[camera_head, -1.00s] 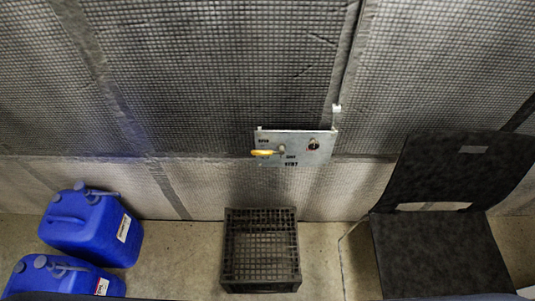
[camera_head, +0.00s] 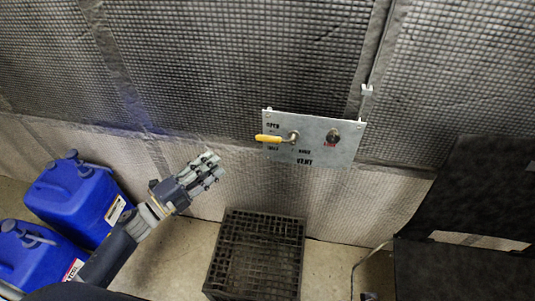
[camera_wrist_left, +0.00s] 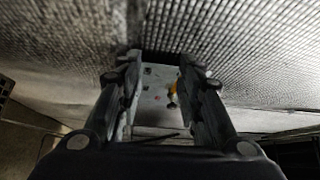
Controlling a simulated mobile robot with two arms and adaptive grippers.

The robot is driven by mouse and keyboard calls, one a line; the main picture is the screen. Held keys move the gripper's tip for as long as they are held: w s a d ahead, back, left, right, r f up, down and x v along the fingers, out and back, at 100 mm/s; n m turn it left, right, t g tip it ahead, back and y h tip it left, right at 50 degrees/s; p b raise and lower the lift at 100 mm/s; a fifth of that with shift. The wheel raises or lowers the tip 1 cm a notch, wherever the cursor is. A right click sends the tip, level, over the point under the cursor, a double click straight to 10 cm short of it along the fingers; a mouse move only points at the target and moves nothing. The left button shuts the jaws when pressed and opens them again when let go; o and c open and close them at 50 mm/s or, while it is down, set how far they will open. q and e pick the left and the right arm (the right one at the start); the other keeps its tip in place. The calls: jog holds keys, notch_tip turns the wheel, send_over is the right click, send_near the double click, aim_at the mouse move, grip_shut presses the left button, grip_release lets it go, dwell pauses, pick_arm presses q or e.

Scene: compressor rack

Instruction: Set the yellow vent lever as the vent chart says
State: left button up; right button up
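The yellow vent lever (camera_head: 268,138) is on a grey metal panel (camera_head: 345,151) on the padded wall. Its handle points left, about level, from a metal pivot. Small labels surround it; the upper-left one looks like OPEN, and VENT is printed below. The others are too small to read surely. My left gripper (camera_head: 213,167) is to the left of and below the lever, apart from it. In the left wrist view its two fingers (camera_wrist_left: 158,70) are spread and empty, with the panel (camera_wrist_left: 152,108) and lever (camera_wrist_left: 172,90) visible beyond. No vent chart is recognisable. My right gripper is out of view.
A dark knob or key switch (camera_head: 333,135) with a red label is on the panel's right. A black crate (camera_head: 227,212) stands on the floor below. Blue jerrycans (camera_head: 80,205) stand at left, and a dark chair (camera_head: 470,270) at right. Space before the panel looks clear.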

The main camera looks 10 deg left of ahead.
aim_at(275, 140)
pick_arm(q)
jog(key=w+d+r+m+g+h, duration=0.1)
jog(key=w+d+r+m, duration=0.1)
jog(key=d, duration=0.4)
jog(key=w+d+r+m+h+b, duration=0.1)
jog(key=w+d+r+m+h, duration=0.1)
jog(key=w+d+r+m, duration=0.1)
jog(key=w+d+r, duration=0.1)
jog(key=d, duration=0.1)
jog(key=shift+d+g, duration=0.4)
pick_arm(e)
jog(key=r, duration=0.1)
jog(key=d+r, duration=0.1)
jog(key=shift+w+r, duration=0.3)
pick_arm(q)
jog(key=shift+f, duration=0.1)
grip_shut()
